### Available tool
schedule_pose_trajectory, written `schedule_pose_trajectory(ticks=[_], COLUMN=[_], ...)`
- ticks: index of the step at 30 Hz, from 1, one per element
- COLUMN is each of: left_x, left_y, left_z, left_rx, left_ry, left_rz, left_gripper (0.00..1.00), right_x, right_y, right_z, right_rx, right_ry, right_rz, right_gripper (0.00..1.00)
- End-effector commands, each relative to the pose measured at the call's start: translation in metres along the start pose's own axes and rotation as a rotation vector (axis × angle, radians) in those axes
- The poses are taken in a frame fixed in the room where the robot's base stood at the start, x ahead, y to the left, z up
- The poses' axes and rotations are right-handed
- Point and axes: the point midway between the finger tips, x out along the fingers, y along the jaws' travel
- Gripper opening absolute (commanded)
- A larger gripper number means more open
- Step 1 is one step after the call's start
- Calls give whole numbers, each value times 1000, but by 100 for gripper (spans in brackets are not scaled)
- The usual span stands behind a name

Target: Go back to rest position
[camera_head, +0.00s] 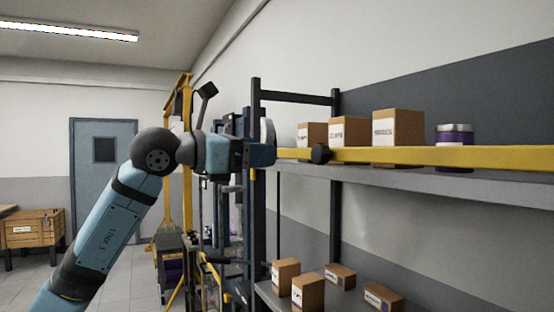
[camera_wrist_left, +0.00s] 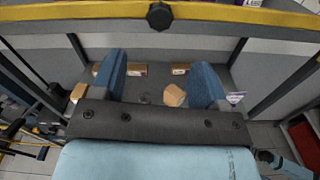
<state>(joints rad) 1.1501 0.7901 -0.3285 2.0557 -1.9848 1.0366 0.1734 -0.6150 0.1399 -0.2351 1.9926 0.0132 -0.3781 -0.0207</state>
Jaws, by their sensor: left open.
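My left gripper (camera_head: 266,152) is at the end of my blue and black arm, which comes up from the lower left in the head view. It is level with the upper shelf, by the near end of a yellow bar (camera_head: 430,155) with a black knob. I cannot tell in the head view whether they touch. In the left wrist view the two blue fingers (camera_wrist_left: 160,75) are spread wide with nothing held between them. The yellow bar (camera_wrist_left: 230,14) crosses the top of that view, beyond the fingertips. My right gripper is not in view.
Cardboard boxes (camera_head: 398,137) and a purple-banded can (camera_head: 455,134) stand on the upper shelf (camera_head: 470,184). Several small boxes (camera_head: 308,292) lie on the lower shelf. A yellow frame (camera_head: 186,130) stands behind my arm. A wooden crate (camera_head: 33,229) and blue door (camera_head: 103,185) are left.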

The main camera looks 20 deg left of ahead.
Motion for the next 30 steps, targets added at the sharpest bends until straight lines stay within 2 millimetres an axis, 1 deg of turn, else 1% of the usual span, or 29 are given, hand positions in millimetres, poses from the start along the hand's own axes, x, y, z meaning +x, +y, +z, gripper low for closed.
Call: schedule_pose_trajectory(ticks=[1, 5, 17, 20, 23, 26, 27, 29, 30], left_x=[-3, -6, -6, -2, 12, 31, 38, 46, 50], left_y=[0, 0, 0, -3, -14, -34, -44, -57, -66], left_z=[-1, 0, 0, -5, -27, -63, -79, -104, -120], left_rx=[1, 1, 0, -18, -93, -247, -329, -467, -563], left_ry=[0, 0, 0, 1, 2, -8, -19, -39, -56], left_rz=[1, 0, 0, -21, -99, -235, -293, -376, -423], left_gripper=[68, 68, 68, 68, 68, 68, 68, 68, 68], right_x=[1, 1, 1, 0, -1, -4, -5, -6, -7], right_y=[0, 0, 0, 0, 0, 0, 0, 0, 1], right_z=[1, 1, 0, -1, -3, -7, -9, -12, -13], right_rx=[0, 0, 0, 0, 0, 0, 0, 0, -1], right_ry=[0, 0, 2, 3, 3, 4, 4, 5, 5], right_rz=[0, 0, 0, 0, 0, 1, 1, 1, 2], right_gripper=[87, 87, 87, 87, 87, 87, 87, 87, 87])
